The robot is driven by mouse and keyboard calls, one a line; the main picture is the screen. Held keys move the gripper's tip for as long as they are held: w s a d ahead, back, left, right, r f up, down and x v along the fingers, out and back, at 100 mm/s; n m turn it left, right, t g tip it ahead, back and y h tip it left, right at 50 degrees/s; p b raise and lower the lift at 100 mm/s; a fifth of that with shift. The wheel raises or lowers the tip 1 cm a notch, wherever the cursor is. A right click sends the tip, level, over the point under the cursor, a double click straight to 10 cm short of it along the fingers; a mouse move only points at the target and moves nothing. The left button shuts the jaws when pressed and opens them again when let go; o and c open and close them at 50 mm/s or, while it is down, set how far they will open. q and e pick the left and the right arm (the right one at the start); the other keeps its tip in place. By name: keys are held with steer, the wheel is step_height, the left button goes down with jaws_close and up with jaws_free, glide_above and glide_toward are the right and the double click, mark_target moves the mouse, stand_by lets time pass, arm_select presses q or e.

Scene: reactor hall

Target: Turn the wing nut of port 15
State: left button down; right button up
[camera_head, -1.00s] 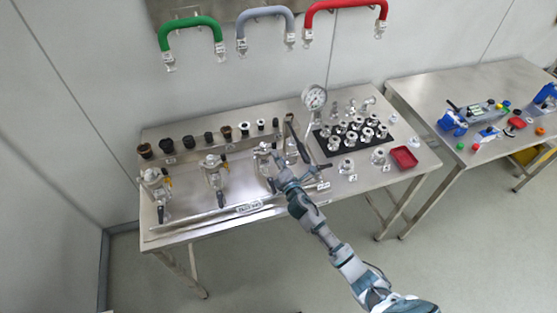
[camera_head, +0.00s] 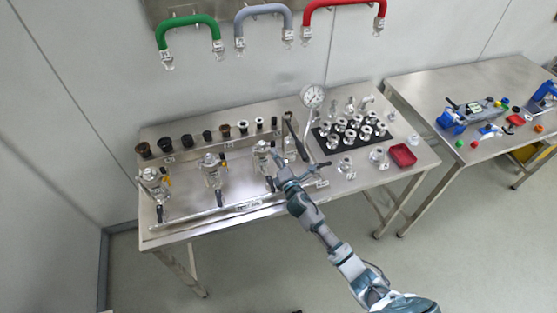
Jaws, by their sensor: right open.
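Several metal port fittings stand in a row along the front of the steel table (camera_head: 235,222). One fitting (camera_head: 153,182) is at the left, one (camera_head: 212,170) in the middle and one (camera_head: 262,156) further right. The port numbers and wing nuts are too small to make out, so I cannot tell which is port 15. My right gripper (camera_head: 281,160) is open at the right end of this row, beside the right fitting. Its fingers and arm hide part of the fittings there. I cannot tell whether it touches anything. My left gripper is not in view.
A pressure gauge (camera_head: 313,96) rises just right of my right gripper. A black mat (camera_head: 322,143) with several metal flanges and a red tray (camera_head: 402,156) lie further right. Dark plugs line the back ledge. A second table (camera_head: 440,92) stands at the right.

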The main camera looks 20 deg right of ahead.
steer(key=s, duration=1.2)
steer(key=shift+d, duration=0.45)
steer(key=shift+f, duration=0.15)
